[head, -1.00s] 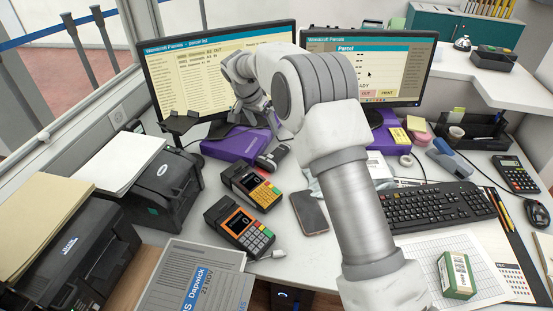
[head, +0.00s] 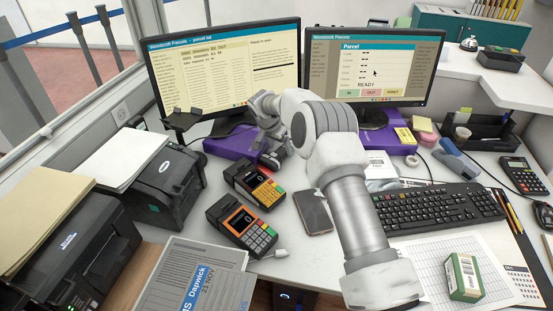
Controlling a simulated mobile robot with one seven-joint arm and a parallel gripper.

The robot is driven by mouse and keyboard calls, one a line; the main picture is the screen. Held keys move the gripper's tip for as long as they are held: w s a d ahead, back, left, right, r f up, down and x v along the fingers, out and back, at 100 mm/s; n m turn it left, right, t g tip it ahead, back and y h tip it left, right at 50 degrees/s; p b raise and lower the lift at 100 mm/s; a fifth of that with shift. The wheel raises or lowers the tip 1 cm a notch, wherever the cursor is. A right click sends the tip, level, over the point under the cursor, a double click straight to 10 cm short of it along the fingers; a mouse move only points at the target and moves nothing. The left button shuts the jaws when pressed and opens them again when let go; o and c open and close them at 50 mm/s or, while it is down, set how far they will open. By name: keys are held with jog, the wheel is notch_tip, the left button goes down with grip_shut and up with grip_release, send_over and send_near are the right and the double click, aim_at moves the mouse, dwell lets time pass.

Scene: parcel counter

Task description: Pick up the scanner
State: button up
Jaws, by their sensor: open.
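The scanner (head: 269,164) is a small dark handheld device lying on the counter, just behind the card terminals and in front of the left monitor's purple base. My gripper (head: 273,157) is down at it, its fingers open around or right beside it; I cannot tell which. The gripper hides most of the scanner, and a faint red spot shows beside it. I cannot see whether the fingers touch it.
Two card terminals (head: 241,223) stand close in front, with a phone (head: 313,211) to their right. The left monitor (head: 222,75) rises behind. A keyboard (head: 435,207) and a small green box (head: 463,277) are on the right. Printers (head: 165,180) line the left.

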jog(key=shift+x, duration=1)
jog(key=shift+r, duration=0.1)
grip_shut()
